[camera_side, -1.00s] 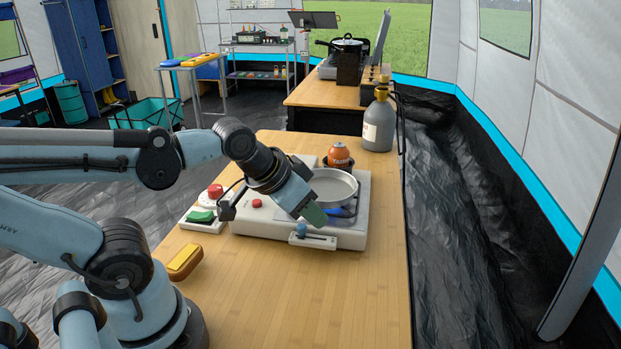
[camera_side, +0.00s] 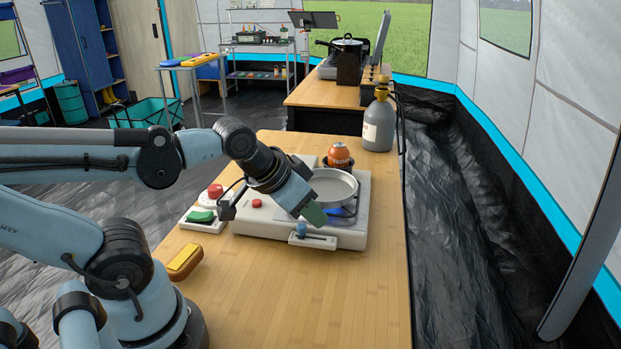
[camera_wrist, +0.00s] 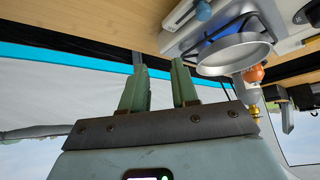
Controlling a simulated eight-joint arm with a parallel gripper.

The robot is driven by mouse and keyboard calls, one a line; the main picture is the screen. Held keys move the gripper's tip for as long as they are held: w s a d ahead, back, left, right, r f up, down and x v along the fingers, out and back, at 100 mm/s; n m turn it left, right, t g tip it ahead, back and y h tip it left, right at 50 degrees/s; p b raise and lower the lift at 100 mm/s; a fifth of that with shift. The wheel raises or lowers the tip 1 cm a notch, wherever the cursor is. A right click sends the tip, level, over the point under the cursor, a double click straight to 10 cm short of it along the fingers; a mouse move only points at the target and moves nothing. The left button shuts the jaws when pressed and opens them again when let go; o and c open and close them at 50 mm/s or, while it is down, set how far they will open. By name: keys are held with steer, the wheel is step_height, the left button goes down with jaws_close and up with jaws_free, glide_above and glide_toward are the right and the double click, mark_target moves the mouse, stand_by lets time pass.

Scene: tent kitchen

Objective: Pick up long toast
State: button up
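I cannot make out any long toast in either view. My gripper (camera_side: 314,214) hangs over the front of the white stove unit in the side view, its green fingers near the pan's left front side. In the wrist view my gripper (camera_wrist: 159,66) has its two green fingers apart, with nothing between them. A small brown block with a yellow top (camera_side: 184,261) lies on the wooden table at the left, near my base; I cannot tell what it is.
A pan (camera_side: 333,186) sits on the stove (camera_side: 348,236), with an orange canister (camera_side: 340,155) behind it. A grey gas bottle (camera_side: 379,125) stands at the table's back right. A control box with red and green buttons (camera_side: 203,218) is left of the stove. The table's front is clear.

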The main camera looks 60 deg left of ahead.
steer(key=shift+o, duration=0.2)
steer(key=o, duration=0.9)
steer(key=n+g, duration=0.7)
steer(key=n, duration=0.1)
glide_toward(188, 250)
steer(key=shift+w+f, duration=0.1)
steer(key=shift+f, duration=4.35)
